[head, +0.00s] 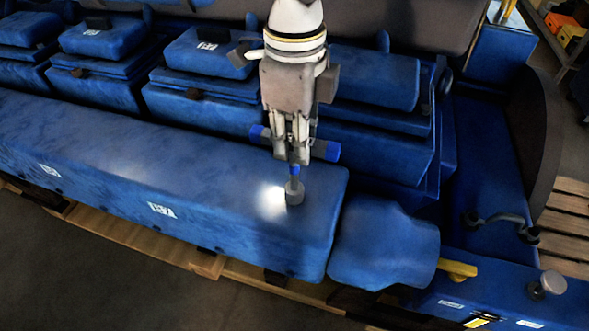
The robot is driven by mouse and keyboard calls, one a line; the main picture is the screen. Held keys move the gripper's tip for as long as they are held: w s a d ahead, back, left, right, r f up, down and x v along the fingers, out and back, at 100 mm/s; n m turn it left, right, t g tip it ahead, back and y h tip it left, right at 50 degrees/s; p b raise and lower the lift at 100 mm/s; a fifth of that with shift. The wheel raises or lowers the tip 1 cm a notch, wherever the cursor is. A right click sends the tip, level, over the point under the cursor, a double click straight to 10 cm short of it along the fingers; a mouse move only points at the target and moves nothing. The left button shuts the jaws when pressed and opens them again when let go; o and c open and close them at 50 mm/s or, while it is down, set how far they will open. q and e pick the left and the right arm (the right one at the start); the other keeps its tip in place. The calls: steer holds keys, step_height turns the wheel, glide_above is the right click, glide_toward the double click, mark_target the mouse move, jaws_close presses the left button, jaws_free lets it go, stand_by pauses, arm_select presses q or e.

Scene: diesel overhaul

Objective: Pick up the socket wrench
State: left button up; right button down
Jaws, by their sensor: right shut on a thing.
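My right gripper (297,150) comes down from the top middle and is shut on the socket wrench (294,190). The wrench hangs upright, with a grey round socket at its lower end and a short blue piece above it. Blue parts also stick out on both sides of the fingers; I cannot tell whether they belong to the wrench or the gripper. The socket is over or on the top of the long blue engine cover, near its right end; I cannot tell whether it touches. My left gripper is not in view.
The long blue cover (120,170) has a mostly bare top. Several blue cylinder covers (205,55) stand in a row behind it. A yellow handle (457,269) sticks out at the lower right. A wooden pallet (567,225) lies at the right.

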steer(key=shift+r, duration=0.15)
steer(key=shift+w+a+r+b, duration=0.1)
steer(key=shift+r+b, duration=0.2)
steer(key=shift+r, duration=0.3)
steer(key=s+a+r+b, duration=0.5)
steer(key=s+a+r, duration=0.5)
steer(key=r, duration=0.1)
steer(key=shift+r, duration=0.3)
steer(key=shift+a, duration=0.1)
